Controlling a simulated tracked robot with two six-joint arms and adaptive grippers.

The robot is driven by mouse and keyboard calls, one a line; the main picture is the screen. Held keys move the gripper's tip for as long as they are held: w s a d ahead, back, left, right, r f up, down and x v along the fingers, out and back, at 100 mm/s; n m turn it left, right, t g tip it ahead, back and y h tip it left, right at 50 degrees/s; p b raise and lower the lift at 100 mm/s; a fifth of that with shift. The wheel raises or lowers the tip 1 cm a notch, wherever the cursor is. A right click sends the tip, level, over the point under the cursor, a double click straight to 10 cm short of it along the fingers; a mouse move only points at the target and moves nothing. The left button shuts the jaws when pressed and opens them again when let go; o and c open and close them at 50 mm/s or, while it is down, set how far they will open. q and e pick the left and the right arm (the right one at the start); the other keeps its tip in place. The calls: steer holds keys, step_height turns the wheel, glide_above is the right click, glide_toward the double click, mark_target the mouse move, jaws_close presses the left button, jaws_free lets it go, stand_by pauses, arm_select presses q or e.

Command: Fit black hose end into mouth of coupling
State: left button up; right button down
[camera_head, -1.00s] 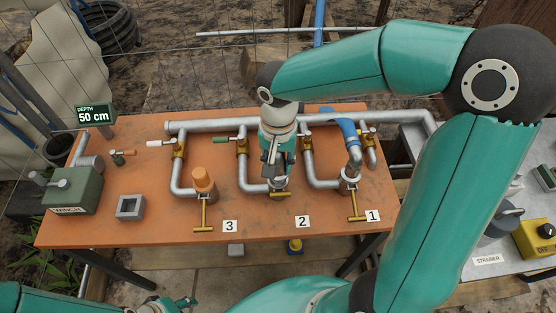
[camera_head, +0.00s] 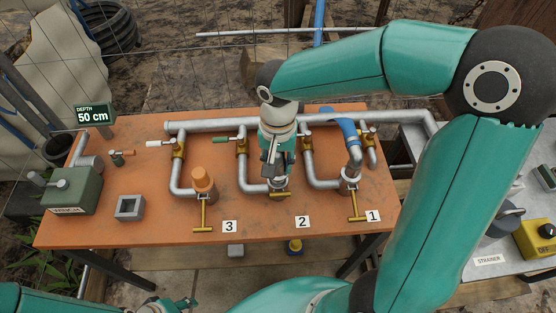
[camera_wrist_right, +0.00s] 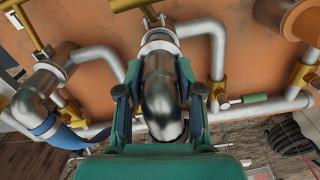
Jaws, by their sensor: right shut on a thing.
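My right gripper (camera_head: 274,160) points down over the coupling (camera_head: 279,186) of outlet 2 on the orange table. In the right wrist view its fingers (camera_wrist_right: 158,90) are shut on the hose end (camera_wrist_right: 160,85), a shiny dark grey, bent piece. The hose end's tip is at the silver ring of the coupling (camera_wrist_right: 158,40) and looks lined up with it. I cannot tell how deep it sits. The hose behind it is hidden by my gripper. My left gripper (camera_head: 172,304) is at the bottom edge, partly cut off, away from the table's objects; its jaw state is unclear.
A blue hose (camera_head: 348,130) with a metal elbow stands in outlet 1 at right. An orange plug (camera_head: 202,177) covers outlet 3 at left. Brass valves and grey pipes surround the coupling. A winch box (camera_head: 76,190) and a square grey block (camera_head: 130,207) stand at far left.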

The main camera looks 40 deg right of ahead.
steer(key=shift+f+b, duration=1.45)
steer(key=shift+f, duration=0.05)
steer(key=c, duration=0.7)
jaws_free()
steer(key=shift+r, duration=0.1)
step_height(320, 180, up, 12)
